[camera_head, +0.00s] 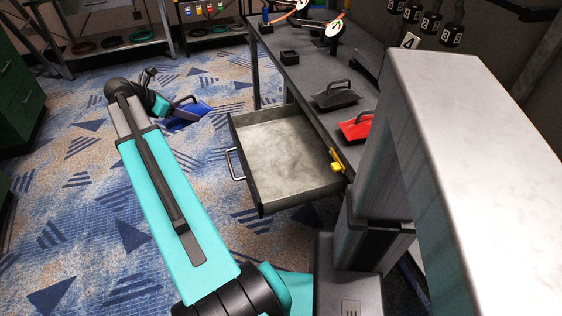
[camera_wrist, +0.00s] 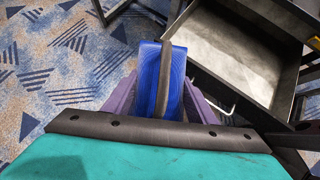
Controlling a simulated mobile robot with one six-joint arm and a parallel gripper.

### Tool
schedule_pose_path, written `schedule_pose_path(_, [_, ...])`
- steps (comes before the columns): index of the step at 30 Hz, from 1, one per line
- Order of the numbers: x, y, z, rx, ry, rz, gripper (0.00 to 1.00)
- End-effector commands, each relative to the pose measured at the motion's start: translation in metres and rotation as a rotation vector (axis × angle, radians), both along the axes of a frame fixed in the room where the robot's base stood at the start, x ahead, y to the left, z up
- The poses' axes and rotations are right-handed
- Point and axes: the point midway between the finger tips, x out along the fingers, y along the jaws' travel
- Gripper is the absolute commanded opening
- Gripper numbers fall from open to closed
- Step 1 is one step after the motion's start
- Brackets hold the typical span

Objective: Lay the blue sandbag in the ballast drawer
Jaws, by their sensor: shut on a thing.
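The blue sandbag (camera_head: 188,118) hangs from my gripper (camera_head: 172,104) in the head view, to the left of the open drawer. In the wrist view the blue sandbag (camera_wrist: 150,75) shows between the purple fingers of my gripper (camera_wrist: 160,100), with its dark handle strap running along the middle. My gripper is shut on it; the exact grip point is partly hidden. The ballast drawer (camera_head: 262,200) is pulled out from under the bench, and its pale floor looks empty. The drawer also shows at upper right in the wrist view (camera_wrist: 193,72).
On the dark bench (camera_head: 300,72) lie a black sandbag (camera_head: 335,97), a red sandbag (camera_head: 357,128) and a small black box (camera_head: 289,57). A yellow piece (camera_head: 337,167) sits at the drawer's right edge.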

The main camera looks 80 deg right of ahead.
Motion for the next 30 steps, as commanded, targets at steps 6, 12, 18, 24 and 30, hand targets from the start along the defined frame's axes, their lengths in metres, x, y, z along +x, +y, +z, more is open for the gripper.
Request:
schedule_pose_path(6, [-0.044, -0.026, -0.011, -0.005, 0.002, -0.086, 0.0])
schedule_pose_path(12, [-0.085, -0.046, -0.02, -0.006, 0.003, -0.165, 0.0])
schedule_pose_path(18, [-0.128, -0.062, -0.029, -0.006, 0.003, -0.243, 0.0])
schedule_pose_path(24, [-0.172, -0.076, -0.039, -0.006, 0.004, -0.32, 0.0])
schedule_pose_path(30, [-0.216, -0.087, -0.048, -0.007, 0.005, -0.397, 0.0])
